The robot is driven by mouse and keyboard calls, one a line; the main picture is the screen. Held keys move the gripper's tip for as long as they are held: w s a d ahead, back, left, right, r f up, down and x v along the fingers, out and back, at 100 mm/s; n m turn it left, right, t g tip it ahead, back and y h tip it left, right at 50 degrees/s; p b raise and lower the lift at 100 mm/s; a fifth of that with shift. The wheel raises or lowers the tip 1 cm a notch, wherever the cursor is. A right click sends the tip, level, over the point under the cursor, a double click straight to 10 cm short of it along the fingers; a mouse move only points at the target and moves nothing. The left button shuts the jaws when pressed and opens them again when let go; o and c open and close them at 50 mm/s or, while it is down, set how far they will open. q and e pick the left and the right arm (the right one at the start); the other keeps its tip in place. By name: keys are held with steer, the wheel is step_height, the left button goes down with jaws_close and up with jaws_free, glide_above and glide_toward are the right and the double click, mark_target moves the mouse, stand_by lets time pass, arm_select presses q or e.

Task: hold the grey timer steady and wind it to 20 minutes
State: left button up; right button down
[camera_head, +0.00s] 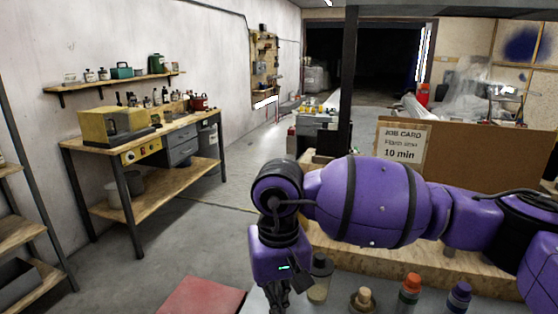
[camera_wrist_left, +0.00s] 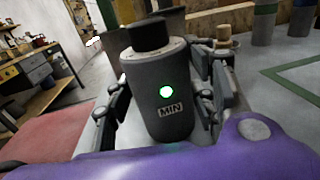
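The grey timer (camera_wrist_left: 160,75) stands upright in the left wrist view. It has a black knob (camera_wrist_left: 147,36) on top, a lit green dot and a "MIN" label on its front. My left gripper (camera_wrist_left: 160,112) has one finger on each side of the timer's body and looks shut on it. No dial marks can be read.
A red mat (camera_head: 203,296) lies left. A job card (camera_head: 402,142) reads "10 min".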

arm_select(q)
steer(key=shift+o, duration=1.3)
